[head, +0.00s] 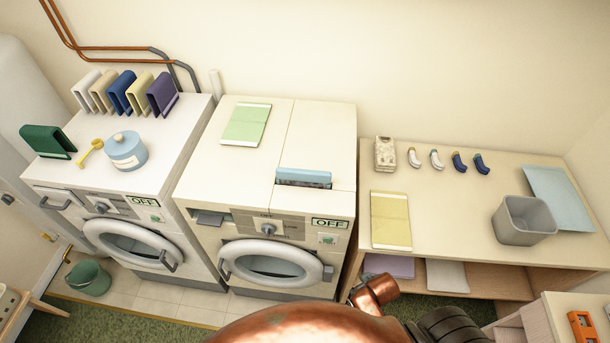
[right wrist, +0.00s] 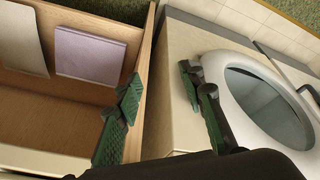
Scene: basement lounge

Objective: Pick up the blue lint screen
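A light blue panel with a grey, mesh-like lower part, which looks like the blue lint screen (head: 303,177), sits upright in a slot in the top of the right-hand machine (head: 225,183). Its lower part is hidden in the slot. My right gripper (right wrist: 158,80) shows in the right wrist view with its green-padded fingers apart and nothing between them. It is in front of the gap between the round-doored machine and the shelf unit, away from the screen. The screen is not visible in that view. My left gripper is not in view.
The left machine (head: 165,165) carries several upright coloured pieces, a green one (head: 46,141), a yellow scoop (head: 88,150) and a blue lidded jar (head: 126,150). A green cloth (head: 246,124) lies behind the screen. The table at right holds a grey bin (head: 522,220) and a yellow cloth (head: 390,219).

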